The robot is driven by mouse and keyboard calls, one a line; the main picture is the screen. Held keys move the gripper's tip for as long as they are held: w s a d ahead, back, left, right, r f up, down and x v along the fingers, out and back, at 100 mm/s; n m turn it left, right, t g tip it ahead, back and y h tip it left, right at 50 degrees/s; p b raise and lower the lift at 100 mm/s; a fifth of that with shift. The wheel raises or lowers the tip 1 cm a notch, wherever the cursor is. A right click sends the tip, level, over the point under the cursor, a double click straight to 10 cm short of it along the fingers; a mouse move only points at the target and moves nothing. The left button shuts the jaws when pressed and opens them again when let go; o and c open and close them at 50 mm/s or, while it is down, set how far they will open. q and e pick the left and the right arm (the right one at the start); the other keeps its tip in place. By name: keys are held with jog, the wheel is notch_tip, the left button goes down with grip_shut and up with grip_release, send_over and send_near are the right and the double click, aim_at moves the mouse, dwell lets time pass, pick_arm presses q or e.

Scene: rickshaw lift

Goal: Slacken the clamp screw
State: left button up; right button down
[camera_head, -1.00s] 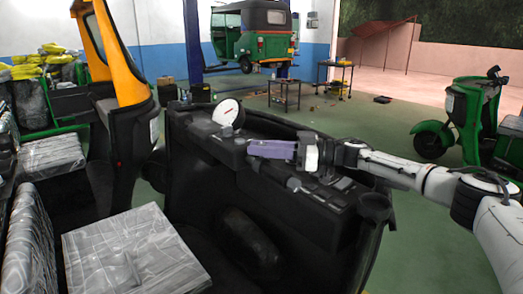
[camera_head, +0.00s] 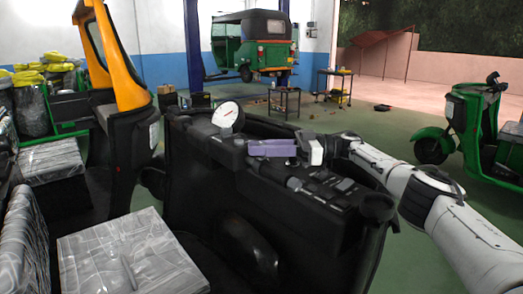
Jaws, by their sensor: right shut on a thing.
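My right arm comes in from the right over a black vehicle front panel (camera_head: 215,200). Its gripper (camera_head: 258,147) points left, low over the top of this panel, with a lilac block-like part at its front end. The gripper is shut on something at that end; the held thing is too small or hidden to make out. A round white dial (camera_head: 228,115) stands on the panel just left of and beyond the gripper. I cannot pick out the clamp screw itself. My left gripper is not in view.
A grey patterned seat (camera_head: 130,255) is at the lower left. A yellow and black vehicle frame (camera_head: 118,60) rises at the left. A green rickshaw (camera_head: 255,45) stands raised on a lift behind. Another green vehicle (camera_head: 475,130) is at the right. Green floor between them is mostly clear.

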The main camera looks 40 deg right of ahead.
aim_at(261, 143)
dwell(0.3)
jog(key=c, duration=1.6)
grip_release()
jog(key=shift+r, duration=0.1)
notch_tip(261, 143, up, 10)
jog(key=shift+f, duration=0.1)
